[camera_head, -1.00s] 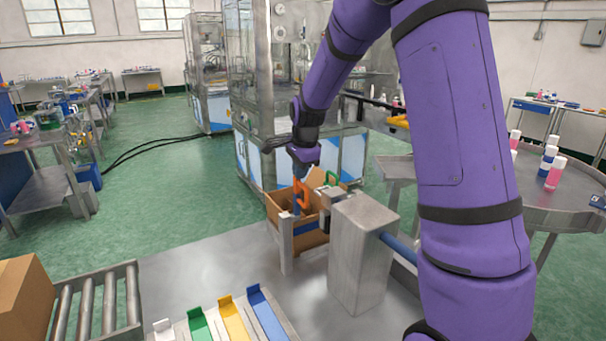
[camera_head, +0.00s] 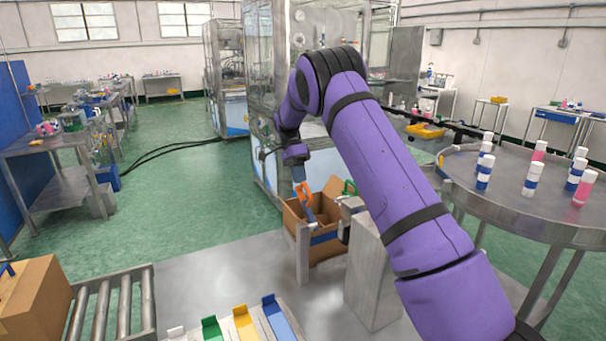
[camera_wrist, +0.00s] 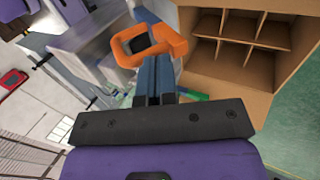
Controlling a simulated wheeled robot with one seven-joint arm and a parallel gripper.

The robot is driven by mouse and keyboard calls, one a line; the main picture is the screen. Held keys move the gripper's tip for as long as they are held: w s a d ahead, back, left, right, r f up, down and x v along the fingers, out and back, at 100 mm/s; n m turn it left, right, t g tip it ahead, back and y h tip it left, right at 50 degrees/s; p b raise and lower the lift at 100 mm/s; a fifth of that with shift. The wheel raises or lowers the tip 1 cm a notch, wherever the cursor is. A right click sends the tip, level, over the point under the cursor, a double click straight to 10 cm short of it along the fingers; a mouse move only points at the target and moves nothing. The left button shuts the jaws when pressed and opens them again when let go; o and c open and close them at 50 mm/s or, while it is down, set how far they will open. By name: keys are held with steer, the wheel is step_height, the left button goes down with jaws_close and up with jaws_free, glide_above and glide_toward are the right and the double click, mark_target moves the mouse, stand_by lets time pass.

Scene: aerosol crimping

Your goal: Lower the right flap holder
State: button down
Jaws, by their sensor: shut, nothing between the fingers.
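An orange loop-shaped flap holder (camera_head: 307,199) stands at the near left of an open cardboard box (camera_head: 327,252). A green flap holder (camera_head: 350,187) shows at the box's far right side. I cannot tell which of them is the right one. My gripper (camera_head: 299,176) is shut and empty, pointing down just above the orange holder. In the wrist view my blue fingers (camera_wrist: 155,72) are together, close to the orange holder (camera_wrist: 150,46); contact cannot be told. A piece of green (camera_wrist: 194,97) shows behind the fingers. The box's dividers (camera_wrist: 240,35) form several compartments.
A grey metal block (camera_head: 372,275) stands right of the box. A round table (camera_head: 510,205) with several bottles is at the right. A roller conveyor (camera_head: 112,305) and another carton (camera_head: 35,300) are at the front left.

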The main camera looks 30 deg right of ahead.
steer(key=w+f, duration=0.1)
steer(key=f, duration=0.1)
steer(key=w+f, duration=0.2)
steer(key=f, duration=0.1)
steer(key=w+f, duration=0.1)
steer(key=f, duration=0.1)
steer(key=shift+w+f, duration=0.15)
steer(key=shift+w, duration=0.1)
steer(key=shift+w+f, duration=0.15)
steer(key=shift+f, duration=0.5)
steer(key=shift+w+f, duration=0.15)
steer(key=shift+f, duration=0.45)
steer(key=v, duration=1)
steer(key=shift+w+r, duration=0.2)
steer(key=shift+r, duration=0.15)
steer(key=shift+r, duration=0.1)
